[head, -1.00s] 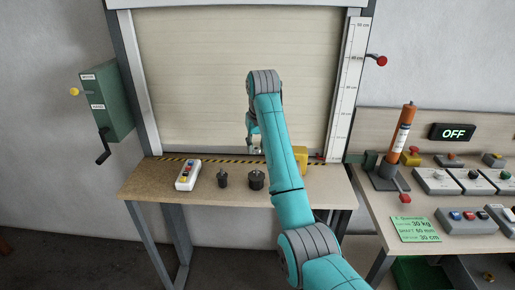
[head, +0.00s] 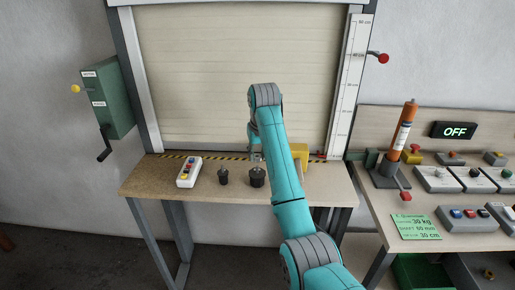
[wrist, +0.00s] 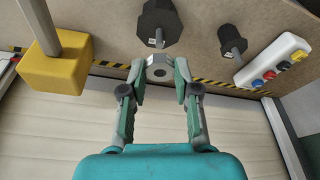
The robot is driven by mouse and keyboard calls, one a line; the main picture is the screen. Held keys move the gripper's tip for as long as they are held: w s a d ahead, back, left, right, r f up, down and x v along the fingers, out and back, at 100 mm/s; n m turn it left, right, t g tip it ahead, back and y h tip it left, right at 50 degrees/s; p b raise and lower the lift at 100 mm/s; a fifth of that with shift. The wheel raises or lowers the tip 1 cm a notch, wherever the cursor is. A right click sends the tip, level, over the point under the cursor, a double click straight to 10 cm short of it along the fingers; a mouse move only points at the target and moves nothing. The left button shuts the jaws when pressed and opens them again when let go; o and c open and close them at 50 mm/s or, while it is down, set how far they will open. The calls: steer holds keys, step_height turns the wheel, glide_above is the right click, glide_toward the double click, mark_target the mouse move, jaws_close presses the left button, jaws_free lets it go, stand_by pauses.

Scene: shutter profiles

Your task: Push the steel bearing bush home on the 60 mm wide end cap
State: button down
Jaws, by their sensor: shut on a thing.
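My gripper (wrist: 160,74) is shut on a small steel bush (wrist: 157,62), a grey ring with a hole, held between the fingertips in the wrist view. The wider dark end cap (wrist: 160,22) stands on the bench just beyond the bush, with its pin pointing up; in the head view it is the right-hand cap (head: 257,180). A narrower dark end cap (wrist: 230,38) stands beside it, to the left in the head view (head: 223,178). In the head view my gripper (head: 257,158) is low, near the top of the wider cap. The cap labels are too small to read.
A yellow block (wrist: 55,68) on a grey post is left in the wrist view. A white push-button box (wrist: 272,60) lies past the narrower cap. The roller shutter (head: 210,80) stands behind the bench (head: 150,180). The bench's left front is clear.

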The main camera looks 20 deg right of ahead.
mark_target(258, 161)
steer(key=shift+f, duration=0.8)
steer(key=shift+f, duration=2)
stand_by(0.8)
steer(key=c, duration=0.8)
jaws_free()
steer(key=shift+o, duration=0.2)
step_height(258, 161, up, 10)
